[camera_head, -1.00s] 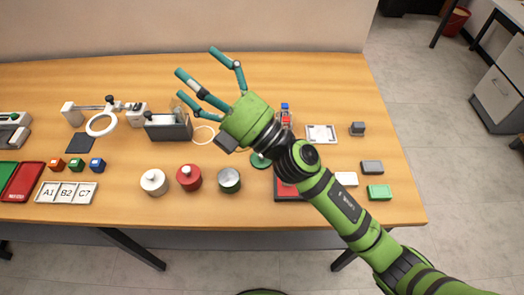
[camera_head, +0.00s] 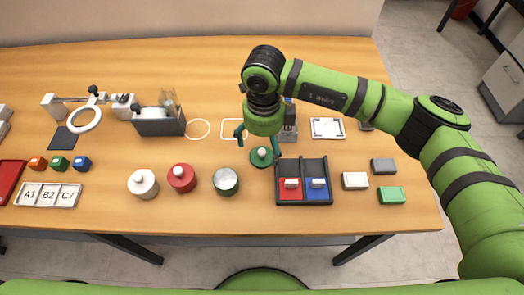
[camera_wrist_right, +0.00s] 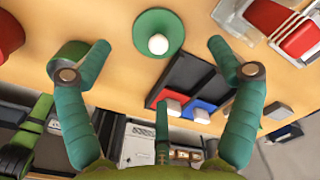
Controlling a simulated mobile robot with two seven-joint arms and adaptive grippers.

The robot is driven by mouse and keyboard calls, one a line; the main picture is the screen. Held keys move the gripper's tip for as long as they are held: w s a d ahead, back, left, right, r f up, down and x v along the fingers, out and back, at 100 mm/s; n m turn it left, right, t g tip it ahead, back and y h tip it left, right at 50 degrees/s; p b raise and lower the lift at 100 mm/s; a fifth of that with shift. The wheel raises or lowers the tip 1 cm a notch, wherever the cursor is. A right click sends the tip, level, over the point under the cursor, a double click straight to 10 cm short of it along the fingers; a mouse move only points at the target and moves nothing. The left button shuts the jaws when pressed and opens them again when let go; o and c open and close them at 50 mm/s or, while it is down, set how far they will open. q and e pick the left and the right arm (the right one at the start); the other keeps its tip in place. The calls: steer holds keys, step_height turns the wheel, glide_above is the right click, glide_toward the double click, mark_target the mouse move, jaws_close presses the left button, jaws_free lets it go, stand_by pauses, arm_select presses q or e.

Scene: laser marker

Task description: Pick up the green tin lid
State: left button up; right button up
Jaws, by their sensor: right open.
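The green tin lid (camera_head: 262,157) is a round disc with a pale knob, lying on the table between an open tin and a dark tray. In the right wrist view the lid (camera_wrist_right: 158,33) shows at the top centre, just beyond my fingertips. My right gripper (camera_head: 258,142) points down above the lid, with its teal fingers spread on either side. In the right wrist view the right gripper (camera_wrist_right: 160,62) is open with nothing between its fingers. The open tin (camera_head: 226,181) stands left of the lid. My left gripper is not in view.
A dark tray (camera_head: 320,166) with red and blue blocks lies close to the right of the lid. A red tin (camera_head: 182,178) and a white tin (camera_head: 143,184) stand to the left. A grey device (camera_head: 289,130) stands just behind the lid.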

mark_target(260, 150)
steer(key=f, duration=0.1)
steer(key=f+p, duration=0.1)
steer(key=f, duration=0.1)
steer(key=a+f+p, duration=0.1)
steer(key=shift+w+f, duration=0.2)
steer(key=shift+w, duration=0.15)
steer(key=shift+f, duration=0.3)
steer(key=c, duration=1)
